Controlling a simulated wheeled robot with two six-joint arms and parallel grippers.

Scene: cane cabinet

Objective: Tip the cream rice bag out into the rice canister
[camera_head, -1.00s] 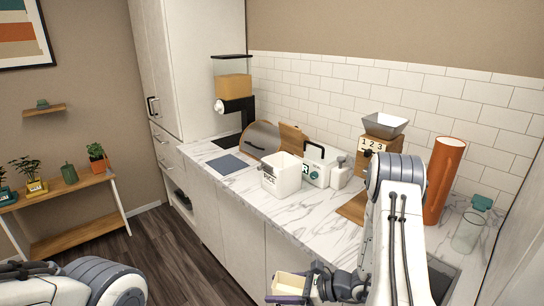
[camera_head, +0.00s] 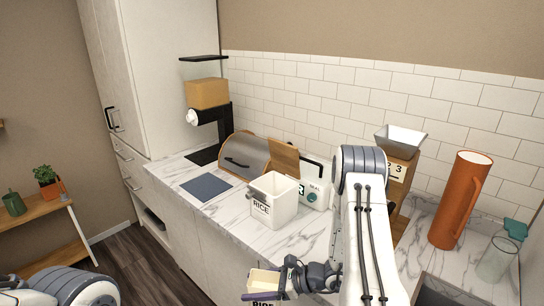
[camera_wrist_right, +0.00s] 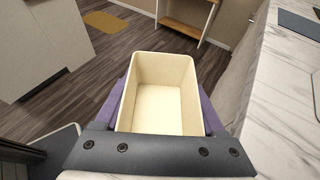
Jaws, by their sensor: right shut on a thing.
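The rice canister (camera_head: 285,207) is a white, open-topped square box marked RICE, upright on the marble counter. The cream rice bag (camera_head: 264,280) looks like a small open-topped cream box, with lettering at the lower frame edge. My right gripper (camera_head: 268,295) is shut on it, low in front of the counter and apart from the canister. In the right wrist view the bag (camera_wrist_right: 163,95) sits between purple fingers, its mouth towards the camera; I see only a plain cream inside. My left gripper is out of view; only part of my left arm shows at the lower left.
An orange pitcher (camera_head: 460,200) and a glass jar (camera_head: 497,258) stand at the right. A grey-hoppered grinder (camera_head: 400,142) is behind my right arm.

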